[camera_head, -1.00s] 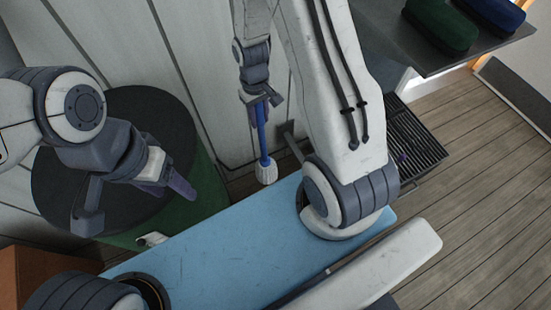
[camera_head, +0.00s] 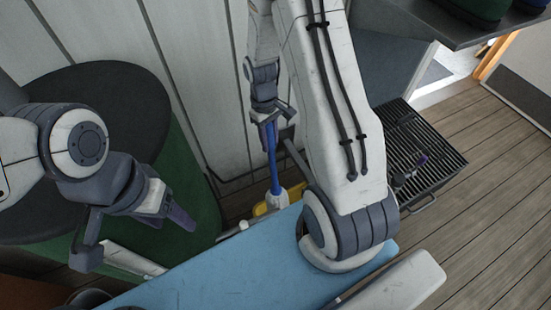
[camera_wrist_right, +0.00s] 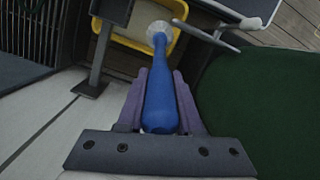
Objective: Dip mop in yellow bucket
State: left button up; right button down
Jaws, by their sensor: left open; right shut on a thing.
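My right gripper (camera_head: 268,115) is shut on the blue handle of the mop (camera_head: 272,158). The mop hangs downward with its white head low. In the right wrist view the blue handle (camera_wrist_right: 160,95) lies between the fingers (camera_wrist_right: 160,100), and its white head overlaps the yellow bucket (camera_wrist_right: 131,44). I cannot tell whether the head is inside the bucket or above it. The yellow bucket (camera_head: 262,209) shows only as a small part behind my blue body panel in the head view. My left gripper (camera_head: 135,240) is open and empty at the left, over the green cylinder's side.
A green cylinder (camera_head: 190,180) with a dark top (camera_head: 110,110) stands at the left by the pale wall. A black grill rack (camera_head: 425,160) sits on the wooden floor at the right. A grey shelf (camera_head: 420,25) with dark cases is at the upper right.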

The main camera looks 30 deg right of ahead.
aim_at(275, 164)
jog(key=shift+n, duration=0.3)
jog(key=f+b, duration=0.2)
jog(key=d+f+b, duration=0.1)
jog(key=f+b, duration=0.1)
jog(key=f, duration=0.1)
jog(key=shift+f, duration=0.1)
jog(key=shift+g, duration=0.4)
jog(key=b+x, duration=0.4)
jog(key=b, duration=0.1)
jog(key=b+x, duration=0.2)
jog(key=x, duration=0.1)
jog(key=shift+w+d+b, duration=0.1)
jog(key=shift+w+b, duration=0.25)
jog(key=shift+b, duration=0.05)
jog(key=w+b+x, duration=0.2)
jog(key=b+x, duration=0.3)
jog(key=x, duration=0.5)
jog(key=w+f+b+x, duration=0.1)
jog(key=b+x, duration=0.4)
jog(key=x, duration=0.5)
jog(key=shift+w+d+b, duration=0.25)
jog(key=shift+w+b, duration=0.15)
jog(key=shift+w, duration=0.5)
jog(key=shift+f, duration=0.15)
